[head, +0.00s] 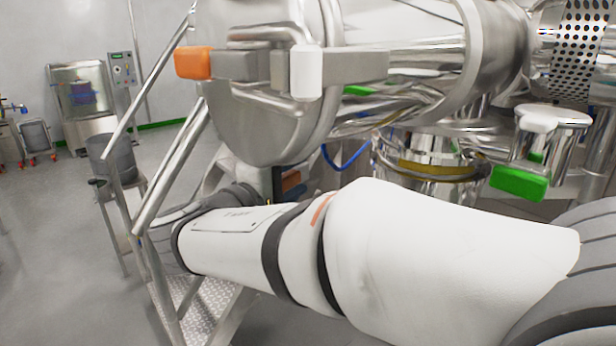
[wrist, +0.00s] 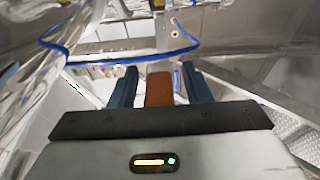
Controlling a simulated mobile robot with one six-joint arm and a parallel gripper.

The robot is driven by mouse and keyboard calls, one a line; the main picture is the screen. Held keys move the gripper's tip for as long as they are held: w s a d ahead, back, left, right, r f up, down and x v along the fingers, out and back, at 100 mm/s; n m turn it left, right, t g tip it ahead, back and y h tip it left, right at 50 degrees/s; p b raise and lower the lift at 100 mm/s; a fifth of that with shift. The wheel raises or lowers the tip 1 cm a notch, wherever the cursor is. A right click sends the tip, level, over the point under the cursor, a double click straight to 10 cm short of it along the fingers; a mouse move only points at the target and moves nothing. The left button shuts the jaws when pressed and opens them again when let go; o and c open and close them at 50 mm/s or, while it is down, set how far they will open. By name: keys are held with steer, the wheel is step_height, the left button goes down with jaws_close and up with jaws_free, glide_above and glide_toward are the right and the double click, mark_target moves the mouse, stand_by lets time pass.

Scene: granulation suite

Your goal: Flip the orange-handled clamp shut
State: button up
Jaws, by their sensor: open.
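In the wrist view, an orange clamp handle (wrist: 159,90) lies between the two blue-grey fingers of my gripper (wrist: 160,76). The fingers are open, one on each side of the handle. I cannot tell whether either finger touches it. In the head view, an orange handle (head: 291,181) shows low under the round steel vessel, partly hidden behind my white arm. It appears to be the same one. Another orange handle (head: 193,62) sticks out to the left at the top of the vessel front. My gripper is mostly hidden in the head view.
The steel vessel (head: 270,120) is close above my arm. A blue cable (wrist: 120,64) loops ahead of the fingers and shows in the head view (head: 334,160). Steps with a metal railing (head: 172,165) stand to the left. A green handle (head: 519,183) hangs at right.

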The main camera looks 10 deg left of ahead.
steer(key=shift+c, duration=0.4)
jaws_close()
